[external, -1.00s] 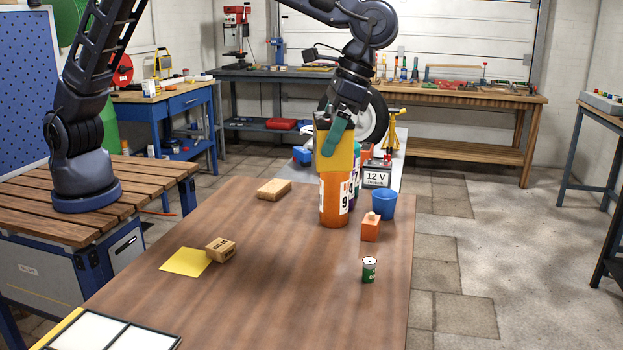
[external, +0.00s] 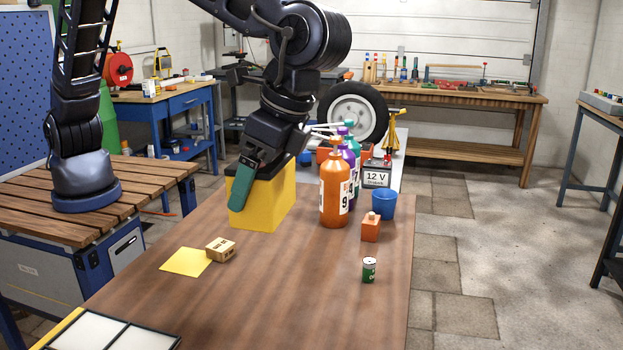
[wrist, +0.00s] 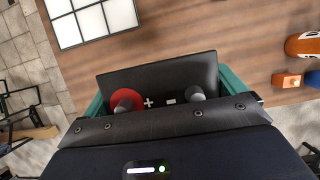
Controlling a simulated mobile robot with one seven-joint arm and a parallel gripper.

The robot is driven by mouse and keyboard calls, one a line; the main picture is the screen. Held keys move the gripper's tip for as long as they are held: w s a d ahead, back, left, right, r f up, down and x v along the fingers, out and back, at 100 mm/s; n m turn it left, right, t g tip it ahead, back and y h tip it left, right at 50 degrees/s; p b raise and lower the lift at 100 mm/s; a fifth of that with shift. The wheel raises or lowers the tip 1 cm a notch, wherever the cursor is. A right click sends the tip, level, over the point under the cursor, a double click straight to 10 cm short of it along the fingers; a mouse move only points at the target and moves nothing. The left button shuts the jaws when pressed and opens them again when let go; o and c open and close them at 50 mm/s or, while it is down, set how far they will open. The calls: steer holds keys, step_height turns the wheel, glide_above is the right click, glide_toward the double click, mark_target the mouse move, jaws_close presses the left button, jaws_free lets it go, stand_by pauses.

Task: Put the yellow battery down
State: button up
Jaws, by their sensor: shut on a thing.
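The yellow battery (external: 267,203) is a large yellow block with a black top. My gripper (external: 246,190) is shut on it from above, with one teal finger visible on its near side. In the wrist view the black top of the battery (wrist: 160,75) lies between both teal fingers. It shows a red-ringed terminal, a grey terminal and plus and minus marks. The battery is upright over the wooden table (external: 270,300), left of an orange bottle (external: 333,195). I cannot tell whether its underside touches the table.
A yellow square (external: 187,262) lies front left of the battery, with a small cardboard box (external: 220,249) at its edge. Blue cup (external: 383,203), orange block (external: 371,227) and green can (external: 369,270) stand on the right. A white-panelled frame (external: 110,331) lies front left. The table's front middle is clear.

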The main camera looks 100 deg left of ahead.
step_height(320, 180, down, 23)
steer(key=shift+f, duration=0.2)
stand_by(0.9)
steer(key=shift+f, duration=0.15)
steer(key=o, duration=1.4)
